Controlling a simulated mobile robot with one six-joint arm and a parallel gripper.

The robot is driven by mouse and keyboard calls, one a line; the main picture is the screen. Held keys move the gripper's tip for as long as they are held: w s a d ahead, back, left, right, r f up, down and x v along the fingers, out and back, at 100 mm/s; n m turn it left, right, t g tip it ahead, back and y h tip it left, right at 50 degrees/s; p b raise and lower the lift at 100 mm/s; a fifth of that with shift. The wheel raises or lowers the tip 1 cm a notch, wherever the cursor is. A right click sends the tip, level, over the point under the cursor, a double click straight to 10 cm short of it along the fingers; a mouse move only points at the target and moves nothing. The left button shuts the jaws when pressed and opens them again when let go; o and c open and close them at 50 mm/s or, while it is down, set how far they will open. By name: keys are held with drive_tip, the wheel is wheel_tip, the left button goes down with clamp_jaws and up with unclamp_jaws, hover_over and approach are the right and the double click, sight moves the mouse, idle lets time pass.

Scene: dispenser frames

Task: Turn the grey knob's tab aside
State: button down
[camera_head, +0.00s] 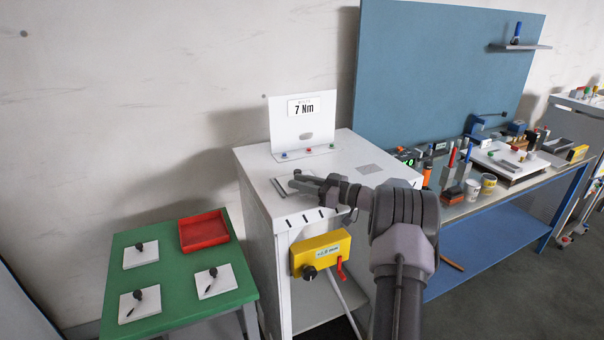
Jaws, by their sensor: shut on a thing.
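My gripper (304,184) reaches in from the right, low over the top of the white cabinet (258,158). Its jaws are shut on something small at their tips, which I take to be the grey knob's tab. The fingers cover most of it, so I cannot tell which way the tab points. A dark grey bar (278,188) lies on the cabinet top just left of the fingertips, apart from them.
An upright panel (286,123) marked "7 Nm" stands behind, with small coloured knobs along its foot. A yellow box (322,246) with a black knob hangs on the cabinet front. A green table (178,286) with a red tray (204,248) is left; a cluttered workbench (480,212) is right.

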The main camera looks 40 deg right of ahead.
drive_tip(key=shift+a+n+g+y+p, duration=0.1)
drive_tip(key=shift+n+g+y+p, duration=0.35)
drive_tip(key=shift+y, duration=0.25)
drive_tip(key=shift+s+n+y, duration=0.1)
drive_tip(key=shift+n+y, duration=0.15)
drive_tip(key=shift+y, duration=0.05)
drive_tip(key=c, duration=1.2)
unclamp_jaws()
drive_tip(key=p+v, duration=0.2)
drive_tip(key=v, duration=1.5)
drive_tip(key=shift+s+r, duration=0.15)
drive_tip(key=shift+s, duration=0.05)
